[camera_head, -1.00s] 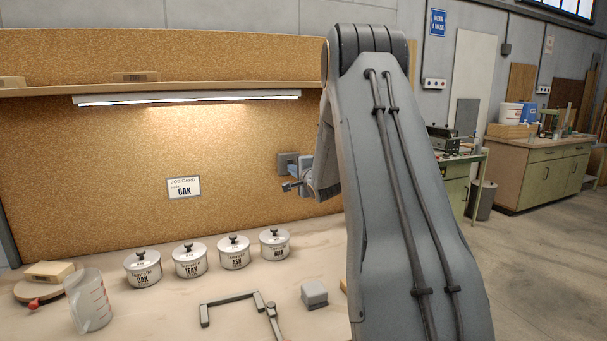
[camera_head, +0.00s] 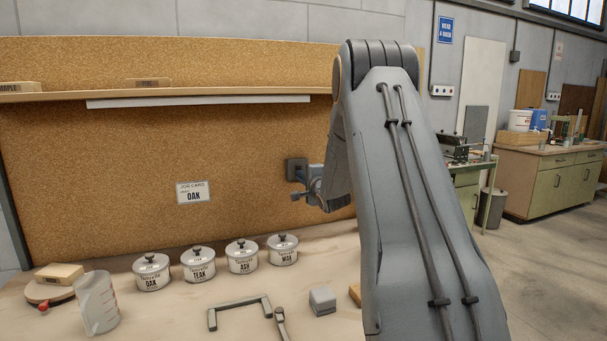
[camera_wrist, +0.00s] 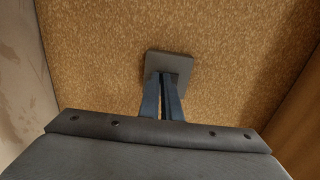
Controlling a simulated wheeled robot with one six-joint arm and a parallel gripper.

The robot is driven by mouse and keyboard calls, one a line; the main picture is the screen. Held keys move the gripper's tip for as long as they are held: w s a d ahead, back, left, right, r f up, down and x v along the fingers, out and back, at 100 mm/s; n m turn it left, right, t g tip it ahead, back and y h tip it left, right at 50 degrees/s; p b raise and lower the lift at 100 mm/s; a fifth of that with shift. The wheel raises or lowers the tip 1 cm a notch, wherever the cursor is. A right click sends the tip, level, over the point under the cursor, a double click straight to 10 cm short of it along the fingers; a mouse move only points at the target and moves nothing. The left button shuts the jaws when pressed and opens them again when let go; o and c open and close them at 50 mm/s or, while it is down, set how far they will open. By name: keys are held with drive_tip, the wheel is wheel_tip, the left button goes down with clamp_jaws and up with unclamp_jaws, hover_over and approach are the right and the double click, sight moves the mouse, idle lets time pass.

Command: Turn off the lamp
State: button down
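The lamp (camera_head: 200,102) is a long strip under the shelf, and it is dark. A square grey switch plate (camera_head: 293,165) is on the cork-coloured back panel at the right, partly hidden by my gripper. My gripper (camera_head: 302,176) is right at this plate. In the wrist view the plate (camera_wrist: 180,62) is straight ahead, and my blue fingers (camera_wrist: 162,78) reach its lower part. The fingers are close together with only a thin dark gap, and nothing is seen held between them. I cannot tell whether they touch the plate; the switch's moving part is hidden.
Several labelled tins (camera_head: 198,264), a clear jug (camera_head: 97,303), a grey angled bar (camera_head: 240,308) and a small grey block (camera_head: 322,301) stand on the workbench below. A job card (camera_head: 193,192) reading OAK is on the panel. The shelf (camera_head: 60,94) runs above.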

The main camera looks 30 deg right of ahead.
drive_tip(key=shift+w+r, duration=0.15)
drive_tip(key=shift+w, duration=0.05)
idle(0.8)
drive_tip(key=shift+s, duration=0.1)
